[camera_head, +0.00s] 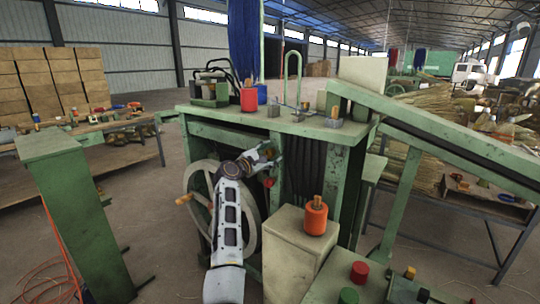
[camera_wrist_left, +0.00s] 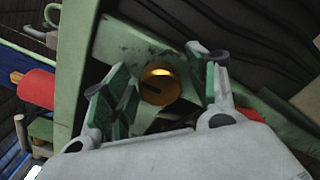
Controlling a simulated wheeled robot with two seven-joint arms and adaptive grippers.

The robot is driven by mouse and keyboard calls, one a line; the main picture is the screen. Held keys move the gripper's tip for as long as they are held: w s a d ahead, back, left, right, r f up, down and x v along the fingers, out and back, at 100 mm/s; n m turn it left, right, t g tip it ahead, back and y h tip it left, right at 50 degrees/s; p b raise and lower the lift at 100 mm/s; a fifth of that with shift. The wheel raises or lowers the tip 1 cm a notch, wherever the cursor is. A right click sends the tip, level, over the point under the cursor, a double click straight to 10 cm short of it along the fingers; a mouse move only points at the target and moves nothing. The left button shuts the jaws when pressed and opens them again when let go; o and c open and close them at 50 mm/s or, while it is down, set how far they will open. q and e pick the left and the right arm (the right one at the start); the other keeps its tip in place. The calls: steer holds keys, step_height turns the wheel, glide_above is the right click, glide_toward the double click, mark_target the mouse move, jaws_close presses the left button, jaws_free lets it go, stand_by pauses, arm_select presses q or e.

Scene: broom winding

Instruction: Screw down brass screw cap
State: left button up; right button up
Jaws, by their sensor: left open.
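The brass screw cap (camera_wrist_left: 160,86) is round and gold, with a dark slot across its face. It sits on the green machine frame (camera_wrist_left: 75,65) in the left wrist view. My left gripper (camera_wrist_left: 160,92) is open, with one green-padded finger on each side of the cap and visible gaps between them. In the head view my left gripper (camera_head: 268,154) reaches the front of the green machine (camera_head: 230,120), under its top. The cap is hard to make out there behind the fingers. My right gripper is not in view.
A spoked handwheel (camera_head: 197,190) stands left of my left arm. A beige box (camera_head: 290,250) with an orange spool (camera_head: 315,217) stands to the right. A green post (camera_head: 70,215) is at the left. Dark strands (camera_head: 304,165) hang beside the gripper.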

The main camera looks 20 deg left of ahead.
arm_select(q)
steer(key=shift+c, duration=0.8)
steer(key=c, duration=0.9)
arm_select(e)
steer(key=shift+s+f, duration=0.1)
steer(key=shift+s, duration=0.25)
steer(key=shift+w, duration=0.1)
